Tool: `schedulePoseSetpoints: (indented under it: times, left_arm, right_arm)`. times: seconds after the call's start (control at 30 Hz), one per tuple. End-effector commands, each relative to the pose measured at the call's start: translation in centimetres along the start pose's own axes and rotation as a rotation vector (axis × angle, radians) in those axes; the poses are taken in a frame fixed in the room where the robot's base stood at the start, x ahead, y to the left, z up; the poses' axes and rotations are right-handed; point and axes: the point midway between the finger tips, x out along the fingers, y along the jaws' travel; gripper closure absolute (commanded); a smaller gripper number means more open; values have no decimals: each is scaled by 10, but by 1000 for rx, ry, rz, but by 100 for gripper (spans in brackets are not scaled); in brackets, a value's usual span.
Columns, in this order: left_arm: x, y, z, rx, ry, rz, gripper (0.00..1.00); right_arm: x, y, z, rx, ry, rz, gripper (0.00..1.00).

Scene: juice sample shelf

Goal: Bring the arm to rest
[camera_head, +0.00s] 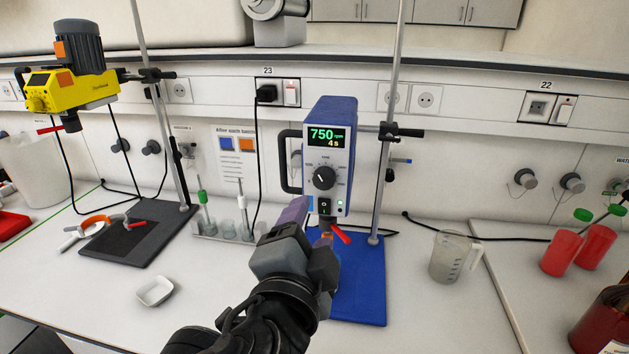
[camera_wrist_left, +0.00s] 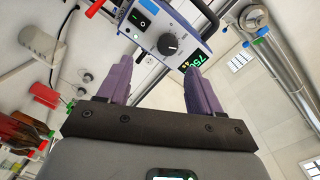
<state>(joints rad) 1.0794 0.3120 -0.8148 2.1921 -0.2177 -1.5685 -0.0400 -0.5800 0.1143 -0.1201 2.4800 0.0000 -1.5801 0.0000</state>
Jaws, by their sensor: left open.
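My left gripper (camera_head: 308,218) reaches up from the bottom middle in the head view, in front of the lower part of a blue overhead stirrer (camera_head: 325,150). In the left wrist view the two purple fingers (camera_wrist_left: 157,68) stand wide apart with nothing between them. The stirrer body (camera_wrist_left: 165,40), with its knob and switch, shows beyond the fingertips. Its display reads 750 rpm and 4 s in the head view. I cannot tell whether a finger touches the housing. My left forearm and gripper hide part of the blue base plate (camera_head: 360,300). My right gripper is not in view.
A beaker (camera_head: 455,257) and red containers (camera_head: 561,252) stand right of the stirrer. A glassware rack (camera_head: 215,228), white dish (camera_head: 155,291) and yellow stirrer (camera_head: 72,85) are left. The front bench has free room on both sides of my arm.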

Motion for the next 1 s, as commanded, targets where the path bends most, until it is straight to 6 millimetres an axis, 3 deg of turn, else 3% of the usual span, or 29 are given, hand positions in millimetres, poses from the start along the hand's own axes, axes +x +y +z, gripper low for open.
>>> schedulePoseSetpoints:
  times: [0.27, 0.47, 0.7, 0.9, 1.0]
  left_arm:
    - [11, 110, 59, -84, -117, 240, 35]
    - [-10, 202, 119, -236, -251, 447, 35]
    - [-65, 292, 191, -444, -457, 640, 35]
    - [-128, 345, 249, -608, -660, 741, 35]
    - [-158, 362, 274, -673, -755, 766, 35]
  right_arm:
    - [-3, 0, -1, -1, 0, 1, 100]
    - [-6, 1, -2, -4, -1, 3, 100]
    - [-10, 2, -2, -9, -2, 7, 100]
    - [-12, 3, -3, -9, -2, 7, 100]
    - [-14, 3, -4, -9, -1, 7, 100]
